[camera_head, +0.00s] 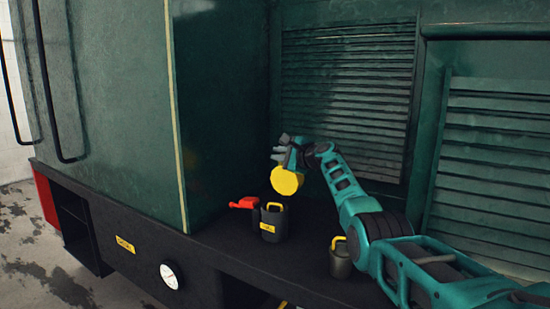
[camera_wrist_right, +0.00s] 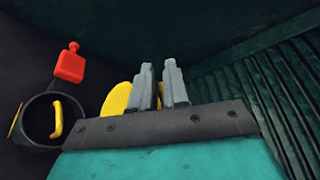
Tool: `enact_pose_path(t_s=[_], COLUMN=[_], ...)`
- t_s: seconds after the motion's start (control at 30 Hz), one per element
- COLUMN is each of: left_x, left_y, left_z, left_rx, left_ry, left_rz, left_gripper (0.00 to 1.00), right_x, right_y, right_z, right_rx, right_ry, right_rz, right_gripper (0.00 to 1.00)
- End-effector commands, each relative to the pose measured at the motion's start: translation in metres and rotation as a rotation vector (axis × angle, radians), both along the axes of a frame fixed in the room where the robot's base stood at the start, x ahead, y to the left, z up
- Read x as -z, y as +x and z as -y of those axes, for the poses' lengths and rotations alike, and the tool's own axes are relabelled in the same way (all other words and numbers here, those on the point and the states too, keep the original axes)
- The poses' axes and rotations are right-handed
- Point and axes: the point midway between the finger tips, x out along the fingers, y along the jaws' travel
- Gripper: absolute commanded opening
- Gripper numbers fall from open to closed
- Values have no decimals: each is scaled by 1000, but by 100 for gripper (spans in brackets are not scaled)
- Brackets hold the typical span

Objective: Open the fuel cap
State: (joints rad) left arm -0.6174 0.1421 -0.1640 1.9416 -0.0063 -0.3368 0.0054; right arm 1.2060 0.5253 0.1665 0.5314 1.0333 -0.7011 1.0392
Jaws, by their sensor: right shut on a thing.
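A round yellow cap (camera_head: 287,181) is at my right gripper (camera_head: 283,154), above the dark ledge. The grey fingers are shut on it, but the exact grip is hard to see. In the right wrist view the yellow cap (camera_wrist_right: 117,98) shows left of and behind the fingers (camera_wrist_right: 163,85), partly hidden by them. Below it on the ledge stands an upright dark can (camera_head: 270,224) with a yellow handle and yellow label. In the right wrist view this can (camera_wrist_right: 27,120) looks dark inside its rim. My left gripper is not in view.
A red object (camera_head: 244,203) sits beside the dark can. A smaller dark pot (camera_head: 340,262) with a yellow handle stands to the right, near my right arm. A green louvred wall (camera_head: 345,95) rises behind, and a green body panel (camera_head: 105,110) stands at left.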

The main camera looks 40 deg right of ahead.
Motion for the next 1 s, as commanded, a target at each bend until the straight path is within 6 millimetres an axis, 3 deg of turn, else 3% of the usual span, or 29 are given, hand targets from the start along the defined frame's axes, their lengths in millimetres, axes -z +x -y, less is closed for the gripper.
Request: enact_pose_path(t_s=[0.07, 0.4, 0.73, 1.0], left_x=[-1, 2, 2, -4], left_y=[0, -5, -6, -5], left_z=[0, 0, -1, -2], left_rx=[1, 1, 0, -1], left_ry=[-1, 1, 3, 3], left_rz=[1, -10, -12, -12], left_gripper=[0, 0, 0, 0], right_x=[11, 8, 7, 4], right_y=[-2, -1, -2, -19], right_z=[5, 3, 3, 5], right_rx=[5, 2, 2, 4], right_ry=[-9, -10, -12, -14], right_rz=[-18, -12, -9, -10], right_gripper=[4, 35, 35, 35])
